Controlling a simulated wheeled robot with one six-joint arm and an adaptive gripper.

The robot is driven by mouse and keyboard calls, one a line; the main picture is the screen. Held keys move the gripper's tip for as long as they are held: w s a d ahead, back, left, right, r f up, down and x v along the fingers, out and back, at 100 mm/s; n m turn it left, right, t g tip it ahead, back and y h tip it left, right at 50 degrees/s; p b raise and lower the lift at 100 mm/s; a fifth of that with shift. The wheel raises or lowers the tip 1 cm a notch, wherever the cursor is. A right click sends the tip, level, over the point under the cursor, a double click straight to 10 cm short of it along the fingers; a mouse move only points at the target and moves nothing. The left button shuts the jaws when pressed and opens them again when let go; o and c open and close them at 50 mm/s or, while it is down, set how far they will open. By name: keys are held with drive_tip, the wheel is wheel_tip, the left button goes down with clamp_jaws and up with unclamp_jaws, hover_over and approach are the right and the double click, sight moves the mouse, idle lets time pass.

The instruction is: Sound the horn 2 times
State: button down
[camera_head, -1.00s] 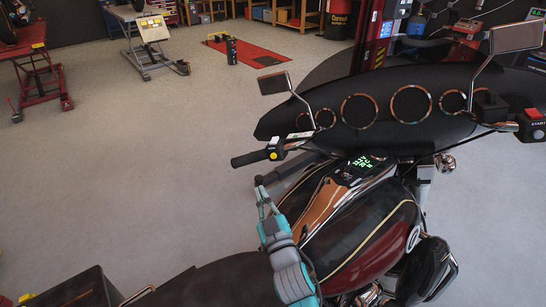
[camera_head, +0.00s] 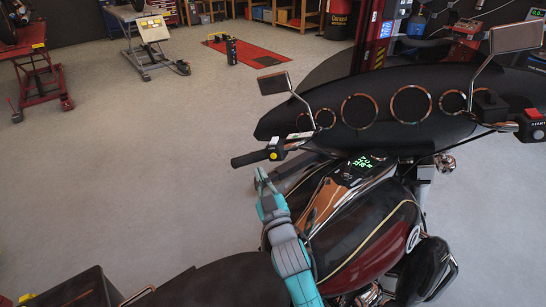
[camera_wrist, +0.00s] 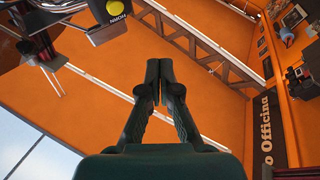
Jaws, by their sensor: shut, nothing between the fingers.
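The horn button (camera_head: 273,156) is a small yellow dot on the black switch housing by the left handlebar grip (camera_head: 250,158). In the wrist view the yellow horn button (camera_wrist: 115,8) shows at the top, on a black housing with a label reading HORN (camera_wrist: 117,22). My gripper (camera_head: 262,178) is just below the housing in the head view, apart from the button. In the wrist view my gripper (camera_wrist: 160,68) points up with its fingers together and nothing between them. The button lies up and to the left of the fingertips there.
The motorcycle's tank (camera_head: 375,240), fairing (camera_head: 385,110) and left mirror (camera_head: 272,83) surround the handlebar. A red start switch (camera_head: 533,113) is on the right handlebar. The floor left of the motorcycle (camera_head: 130,180) is clear. Motorcycle lifts (camera_head: 148,45) stand farther back.

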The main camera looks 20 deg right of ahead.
drive_tip(key=w+d, duration=0.4)
drive_tip(key=shift+w+f, duration=0.3)
drive_tip(key=shift+f, duration=0.1)
drive_tip(key=shift+w+d, duration=0.1)
drive_tip(key=shift+d, duration=0.05)
idle(1.3)
drive_tip(key=shift+w+d, duration=0.2)
drive_tip(key=shift+w, duration=0.05)
drive_tip(key=shift+w+d+f, duration=0.15)
drive_tip(key=shift+w+d, duration=0.15)
idle(1.0)
drive_tip(key=shift+a, duration=0.1)
idle(0.4)
drive_tip(key=shift+s+a, duration=0.5)
drive_tip(key=shift+s, duration=0.15)
drive_tip(key=shift+s+a+r, duration=0.25)
drive_tip(key=shift+s+a, duration=0.6)
drive_tip(key=shift+s, duration=0.1)
drive_tip(key=shift+s+a+r, duration=0.2)
drive_tip(key=shift+s+a, duration=0.6)
drive_tip(key=shift+s, duration=0.1)
